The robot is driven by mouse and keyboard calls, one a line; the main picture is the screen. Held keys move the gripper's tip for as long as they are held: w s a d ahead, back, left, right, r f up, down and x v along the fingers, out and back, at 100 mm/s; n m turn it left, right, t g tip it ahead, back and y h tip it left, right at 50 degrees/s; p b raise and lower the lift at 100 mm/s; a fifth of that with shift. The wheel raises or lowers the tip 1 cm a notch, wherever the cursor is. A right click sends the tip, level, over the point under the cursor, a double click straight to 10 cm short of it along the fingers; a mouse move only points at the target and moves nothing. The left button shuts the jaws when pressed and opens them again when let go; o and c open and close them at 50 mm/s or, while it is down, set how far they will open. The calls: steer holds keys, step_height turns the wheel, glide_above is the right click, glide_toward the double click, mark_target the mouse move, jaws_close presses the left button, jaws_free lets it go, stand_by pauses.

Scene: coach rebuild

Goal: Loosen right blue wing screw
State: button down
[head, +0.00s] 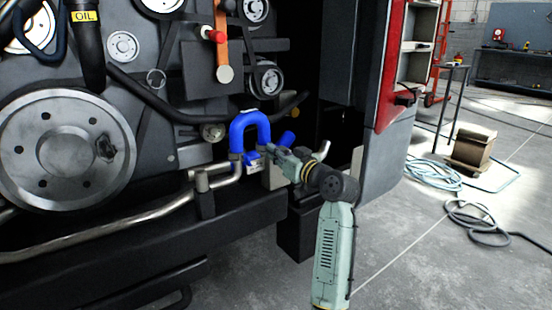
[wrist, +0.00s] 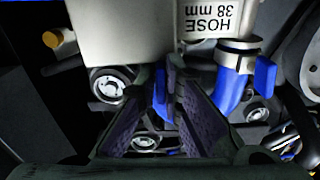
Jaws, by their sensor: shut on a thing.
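A blue U-shaped hose (head: 249,122) stands at the front of the engine in the head view. My gripper (head: 272,151) reaches in from the right, close to the hose's lower right end. In the wrist view my gripper (wrist: 172,80) has its two fingers close together around a blue piece, the right blue wing screw (wrist: 160,94), mostly hidden by the fingers. The white label (wrist: 211,20) reads HOSE 38 mm upside down.
A metal pipe (head: 105,232) and a black beam (head: 165,240) run below the hose. A large grey pulley (head: 68,150) is at the left. A red panel (head: 393,60) stands at the right. The floor beyond has coiled hoses (head: 433,174) and a brown box (head: 471,150).

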steer(key=shift+n, duration=0.4)
steer(key=c, duration=1.8)
jaws_free()
steer(key=shift+o, duration=0.2)
steer(key=v, duration=1.2)
